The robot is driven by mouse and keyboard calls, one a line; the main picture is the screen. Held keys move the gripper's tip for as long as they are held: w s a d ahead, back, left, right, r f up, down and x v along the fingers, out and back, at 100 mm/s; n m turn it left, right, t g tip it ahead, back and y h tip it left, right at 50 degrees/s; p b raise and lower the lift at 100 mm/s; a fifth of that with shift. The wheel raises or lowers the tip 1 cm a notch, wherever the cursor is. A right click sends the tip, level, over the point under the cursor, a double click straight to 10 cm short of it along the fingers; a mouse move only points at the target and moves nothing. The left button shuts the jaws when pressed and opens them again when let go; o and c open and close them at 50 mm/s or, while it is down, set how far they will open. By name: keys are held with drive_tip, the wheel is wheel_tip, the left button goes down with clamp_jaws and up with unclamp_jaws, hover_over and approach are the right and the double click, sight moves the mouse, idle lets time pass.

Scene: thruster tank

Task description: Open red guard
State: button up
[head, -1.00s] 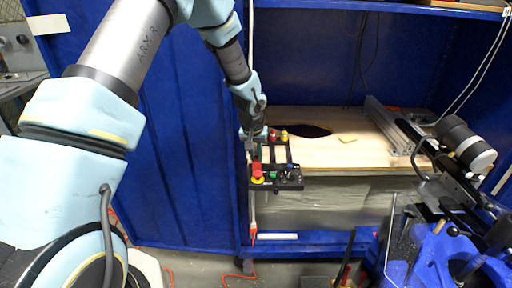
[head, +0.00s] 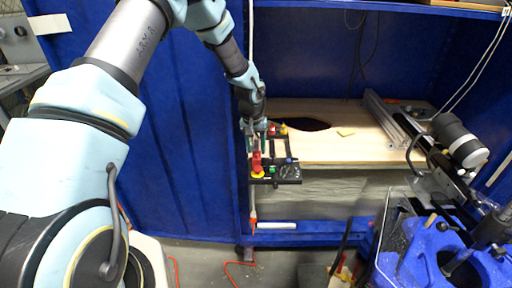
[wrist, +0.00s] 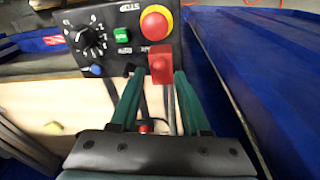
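The red guard (wrist: 160,66) is a small red cover on a black control panel (wrist: 70,20), under the red stop button. In the head view the red guard (head: 256,160) shows just below my gripper (head: 251,140). In the wrist view my gripper (wrist: 158,76) has its two teal fingers apart, one on each side of the guard. The fingertips are close to the guard; I cannot tell if they touch it. The guard looks closed, though its hinge is hidden.
The panel also has a red stop button on a yellow ring (wrist: 156,22), a green button (wrist: 121,35), a black dial (wrist: 92,42) and a blue button (wrist: 96,71). A blue wall (head: 190,150) stands left of the panel. A wooden tabletop (head: 360,148) lies behind.

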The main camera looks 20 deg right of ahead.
sight(254, 158)
wheel_tip(254, 158, up, 11)
drive_tip(key=a+b, duration=0.1)
drive_tip(key=b, duration=0.2)
drive_tip(key=shift+s+f, duration=0.15)
drive_tip(key=shift+s, duration=0.2)
drive_tip(key=shift+a, duration=0.1)
idle(0.3)
